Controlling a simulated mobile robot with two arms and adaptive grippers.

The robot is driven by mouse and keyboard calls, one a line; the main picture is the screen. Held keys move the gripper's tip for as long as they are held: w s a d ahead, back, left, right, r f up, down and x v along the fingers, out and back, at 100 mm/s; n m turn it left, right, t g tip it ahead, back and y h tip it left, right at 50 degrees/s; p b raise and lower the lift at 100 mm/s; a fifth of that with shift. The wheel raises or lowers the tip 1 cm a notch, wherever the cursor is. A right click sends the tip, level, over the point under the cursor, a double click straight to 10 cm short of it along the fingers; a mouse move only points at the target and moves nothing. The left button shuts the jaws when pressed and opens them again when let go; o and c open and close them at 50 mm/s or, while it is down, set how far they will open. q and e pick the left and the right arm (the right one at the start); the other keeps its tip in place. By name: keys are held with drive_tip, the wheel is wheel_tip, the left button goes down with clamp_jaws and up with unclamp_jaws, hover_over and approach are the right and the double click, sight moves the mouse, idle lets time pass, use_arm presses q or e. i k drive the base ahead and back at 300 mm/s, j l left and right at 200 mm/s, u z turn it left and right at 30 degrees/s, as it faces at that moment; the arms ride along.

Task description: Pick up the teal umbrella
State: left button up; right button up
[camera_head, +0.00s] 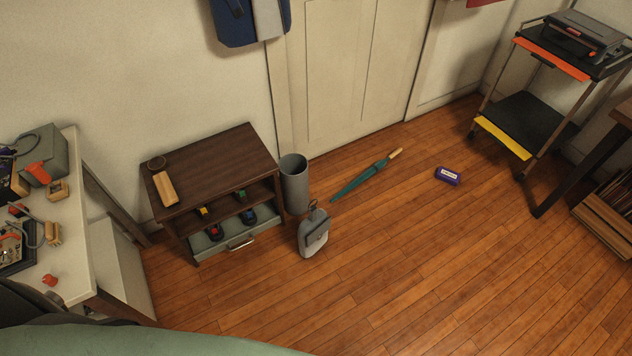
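The teal umbrella (362,181) lies folded on the wooden floor in front of the pale door. Its light wooden handle (396,153) points to the upper right and its tip to the lower left. It lies to the right of a grey cylindrical bin. Nothing covers it. Neither of my grippers shows in the head view.
A small purple box (448,176) lies right of the umbrella. A cart (521,123) stands at the right, a cluttered table (72,243) at the left. The floor's middle (400,265) is clear.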

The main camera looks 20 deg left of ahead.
sight(381, 163)
drive_tip(key=i+l+u, duration=0.1)
drive_tip(key=u, duration=0.65)
drive_tip(key=i+l+u, duration=0.25)
drive_tip(key=l, duration=0.35)
drive_tip(key=i+l+u, duration=0.15)
drive_tip(key=i+l, duration=0.15)
drive_tip(key=i+l+u, duration=0.1)
drive_tip(key=l, duration=0.25)
drive_tip(key=i+l+u, duration=0.15)
drive_tip(key=l, duration=0.2)
drive_tip(key=i+l+u, duration=0.1)
drive_tip(key=l, duration=0.25)
drive_tip(key=i, duration=0.05)
